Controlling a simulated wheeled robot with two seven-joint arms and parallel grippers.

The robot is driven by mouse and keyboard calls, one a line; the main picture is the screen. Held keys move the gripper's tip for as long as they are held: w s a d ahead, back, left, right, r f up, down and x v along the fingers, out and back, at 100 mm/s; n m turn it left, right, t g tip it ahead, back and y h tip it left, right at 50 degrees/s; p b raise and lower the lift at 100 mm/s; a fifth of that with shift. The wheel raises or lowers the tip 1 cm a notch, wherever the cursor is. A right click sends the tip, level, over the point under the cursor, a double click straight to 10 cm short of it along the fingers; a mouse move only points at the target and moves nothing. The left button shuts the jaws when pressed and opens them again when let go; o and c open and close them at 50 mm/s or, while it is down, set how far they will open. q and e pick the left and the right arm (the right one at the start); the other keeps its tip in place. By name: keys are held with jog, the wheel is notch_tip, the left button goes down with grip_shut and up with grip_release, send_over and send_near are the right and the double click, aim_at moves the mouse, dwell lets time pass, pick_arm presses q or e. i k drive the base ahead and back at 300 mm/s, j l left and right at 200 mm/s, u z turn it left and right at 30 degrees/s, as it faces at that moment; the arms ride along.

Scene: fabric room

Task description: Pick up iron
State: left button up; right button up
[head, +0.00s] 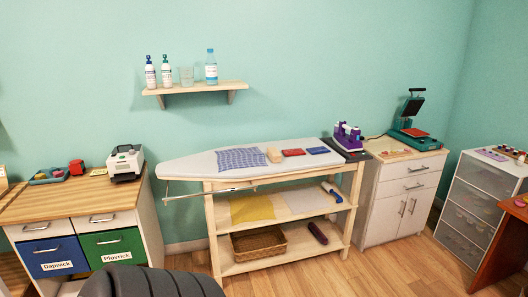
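A purple and white iron (347,136) stands at the right end of the ironing board (190,167), on or next to a dark rest plate (352,156). The iron is small in the view, so its exact contact with the plate is hard to tell. Neither of my grippers shows in the head view.
Shelves below hold a basket (258,243). A wooden-topped cabinet stands left, a white cabinet (395,208) right.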

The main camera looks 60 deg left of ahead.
aim_at(348, 143)
jog(key=u, duration=1.6)
